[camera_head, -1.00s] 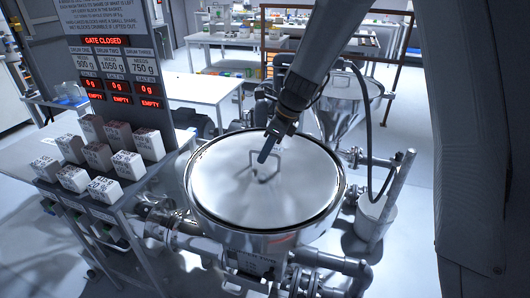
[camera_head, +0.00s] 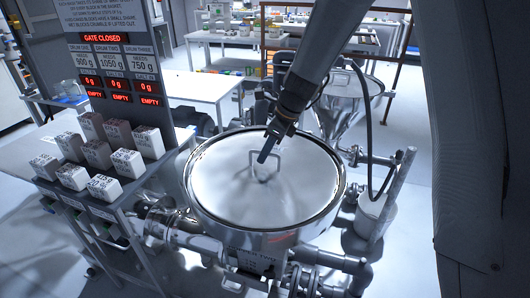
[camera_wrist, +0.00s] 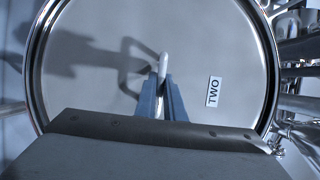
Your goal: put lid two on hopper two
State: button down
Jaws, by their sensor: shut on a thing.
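Lid two (camera_head: 225,185) is a round, shiny metal disc with a wire loop handle (camera_head: 281,160). It lies level in the mouth of hopper two (camera_head: 285,238), within the rim, and appears to rest there. My gripper (camera_head: 265,155) is above the lid's middle, shut on the handle. In the wrist view the blue fingers (camera_wrist: 162,100) pinch the handle (camera_wrist: 163,66), and the label TWO (camera_wrist: 214,91) shows on the lid (camera_wrist: 95,90). The near part of the lid is hidden there by my gripper body.
A cart with several labelled blocks (camera_head: 98,153) and a display board (camera_head: 115,60) stands at left. Pipes (camera_head: 325,260) run below the hopper. Another hopper (camera_head: 345,95) and a hanging hose (camera_head: 367,120) are behind at right. White tables stand at the back.

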jog(key=c, duration=1.8)
grip_release()
jog(key=shift+o, duration=0.2)
